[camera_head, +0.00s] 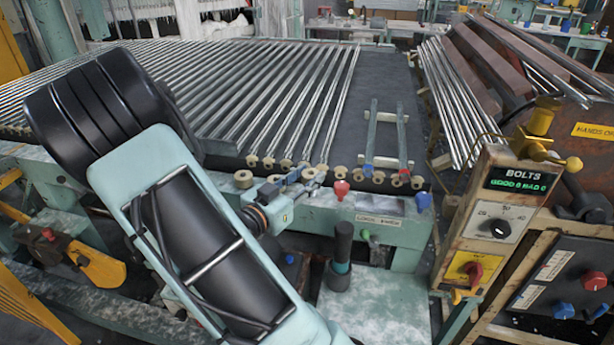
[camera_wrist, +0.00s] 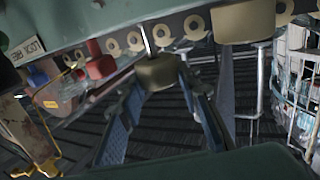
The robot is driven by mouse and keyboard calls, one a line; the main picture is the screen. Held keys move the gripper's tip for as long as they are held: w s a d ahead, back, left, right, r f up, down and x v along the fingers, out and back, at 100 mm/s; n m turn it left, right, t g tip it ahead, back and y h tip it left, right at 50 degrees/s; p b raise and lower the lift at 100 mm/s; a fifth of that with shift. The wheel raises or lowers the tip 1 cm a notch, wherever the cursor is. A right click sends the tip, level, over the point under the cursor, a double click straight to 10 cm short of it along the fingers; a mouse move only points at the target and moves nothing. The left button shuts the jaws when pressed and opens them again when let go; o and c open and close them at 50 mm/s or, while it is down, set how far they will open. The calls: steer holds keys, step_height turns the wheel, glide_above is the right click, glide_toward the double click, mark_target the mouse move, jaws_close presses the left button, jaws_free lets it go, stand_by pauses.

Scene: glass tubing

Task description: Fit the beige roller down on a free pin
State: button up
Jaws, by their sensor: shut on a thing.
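The beige roller (camera_wrist: 157,72) is a short, thick ring-like cylinder in the wrist view. My gripper (camera_wrist: 159,84) is shut on it, with one blue-grey finger on each side. A thin metal pin (camera_wrist: 147,38) shows right beside the roller, its end meeting the roller's edge in the picture. I cannot tell whether the roller is around the pin or only in front of it. In the head view my gripper (camera_head: 305,180) is at the front edge of the roller bed, and the held roller is mostly hidden there. Another beige roller (camera_head: 243,179) sits on the ledge to its left.
A row of small beige rollers (camera_head: 287,164) caps the long metal rods behind my gripper. A red knob (camera_head: 341,189) stands close on the right, and a blue one (camera_head: 423,202) farther right. A dark upright cylinder (camera_head: 343,245) stands in front.

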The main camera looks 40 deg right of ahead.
steer(key=shift+f+b, duration=1.3)
steer(key=shift+f, duration=0.4)
steer(key=o, duration=1.2)
steer(key=v, duration=1.2)
